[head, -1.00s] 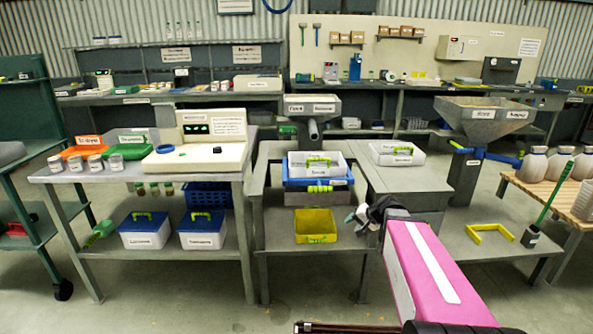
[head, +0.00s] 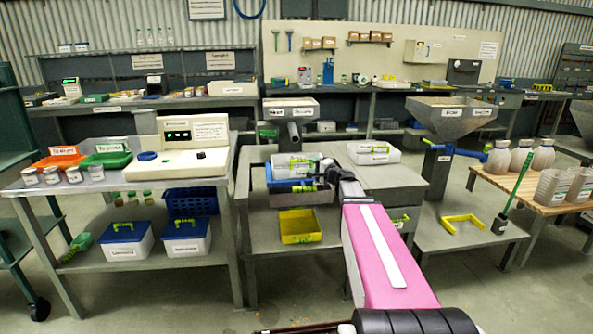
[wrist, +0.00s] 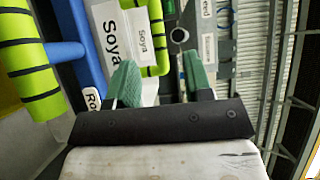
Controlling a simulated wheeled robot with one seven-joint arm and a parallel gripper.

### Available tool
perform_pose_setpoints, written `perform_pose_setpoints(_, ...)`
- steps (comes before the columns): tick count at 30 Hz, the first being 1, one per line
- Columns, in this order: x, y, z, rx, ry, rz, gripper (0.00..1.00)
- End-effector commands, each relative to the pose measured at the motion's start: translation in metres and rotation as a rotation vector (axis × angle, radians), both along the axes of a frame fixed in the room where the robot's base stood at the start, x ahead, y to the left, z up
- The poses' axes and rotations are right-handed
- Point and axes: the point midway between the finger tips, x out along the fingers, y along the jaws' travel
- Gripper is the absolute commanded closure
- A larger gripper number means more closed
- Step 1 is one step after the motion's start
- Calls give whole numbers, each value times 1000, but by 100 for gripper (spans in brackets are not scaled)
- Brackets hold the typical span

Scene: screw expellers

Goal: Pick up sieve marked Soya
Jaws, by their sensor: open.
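The white sieve (head: 283,161) with a bright green handle sits in a blue frame (head: 284,186) on the middle grey stand in the head view. The wrist view shows the sieve (wrist: 112,42) close up, with "Soya" on its labels. My gripper (head: 322,176) is at the sieve's right front in the head view and partly covers it. In the wrist view my gripper (wrist: 160,82) is open, its green fingers apart, facing the sieve and its green handle (wrist: 157,40). Nothing is between the fingertips. I cannot tell whether they touch the sieve.
A second white box (head: 366,156) with a green handle stands on the bench to the right. A yellow tray (head: 300,228) lies on the shelf below. A grey hopper (head: 450,115) stands further right. A white instrument (head: 180,162) is on the left bench.

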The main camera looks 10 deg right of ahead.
Motion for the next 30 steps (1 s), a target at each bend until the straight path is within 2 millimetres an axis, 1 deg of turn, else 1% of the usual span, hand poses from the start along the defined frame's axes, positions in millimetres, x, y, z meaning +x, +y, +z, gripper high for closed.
perform_pose_setpoints(1,10,5,0,0,0,2,53)
perform_pose_setpoints(3,18,10,0,0,0,1,53)
perform_pose_setpoints(11,31,21,-1,-1,1,2,53)
perform_pose_setpoints(19,62,42,-2,-1,0,2,53)
perform_pose_setpoints(22,66,46,-2,-1,0,1,53)
perform_pose_setpoints(28,65,46,-2,-1,1,1,53)
perform_pose_setpoints(29,65,46,-2,-1,0,1,63)
perform_pose_setpoints(30,65,45,-2,-1,0,1,76)
